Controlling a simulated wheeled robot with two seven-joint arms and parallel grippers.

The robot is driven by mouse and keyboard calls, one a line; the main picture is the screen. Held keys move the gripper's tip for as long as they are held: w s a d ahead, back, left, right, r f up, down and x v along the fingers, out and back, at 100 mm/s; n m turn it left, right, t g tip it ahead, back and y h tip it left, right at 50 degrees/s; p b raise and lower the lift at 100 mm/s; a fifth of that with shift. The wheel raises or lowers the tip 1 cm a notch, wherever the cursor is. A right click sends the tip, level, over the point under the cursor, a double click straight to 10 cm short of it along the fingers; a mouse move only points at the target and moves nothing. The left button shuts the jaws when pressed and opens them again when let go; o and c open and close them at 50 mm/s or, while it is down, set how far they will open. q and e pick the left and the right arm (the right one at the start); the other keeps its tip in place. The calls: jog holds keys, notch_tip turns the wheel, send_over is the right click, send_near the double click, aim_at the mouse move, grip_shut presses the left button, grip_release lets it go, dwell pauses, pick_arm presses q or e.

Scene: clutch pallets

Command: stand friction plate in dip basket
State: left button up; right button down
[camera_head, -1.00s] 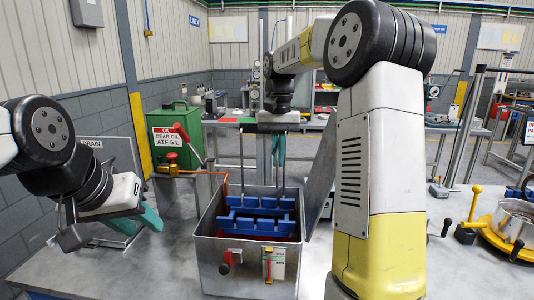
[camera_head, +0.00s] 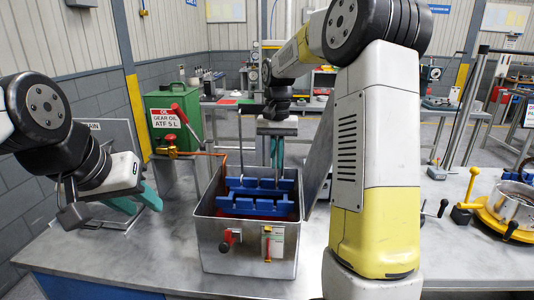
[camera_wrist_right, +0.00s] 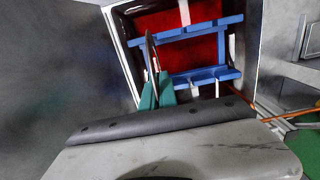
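The dip basket (camera_head: 257,208) is a blue slotted rack with upright rods. It sits inside a grey metal tub (camera_head: 248,253) with red at the bottom; the basket also shows in the right wrist view (camera_wrist_right: 208,76). My right gripper (camera_head: 277,163) points down above the basket's far side. In the right wrist view its teal fingers (camera_wrist_right: 158,88) are close together on a thin brown-grey plate seen edge-on, apparently the friction plate (camera_wrist_right: 150,52). The plate overlaps the blue bars; whether it touches them is unclear. My left gripper (camera_head: 140,203) is apart from the tub at left, its teal fingers spread and empty.
A green gear oil can (camera_head: 174,118) and a red-handled valve (camera_head: 170,142) stand behind the tub at left. A grey panel leans beside the tub. Bare bench lies left of the tub.

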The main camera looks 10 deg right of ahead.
jog(key=shift+f, duration=2.55)
jog(key=c, duration=1.6)
grip_release()
jog(key=shift+r, duration=4)
jog(key=shift+s+r, duration=0.1)
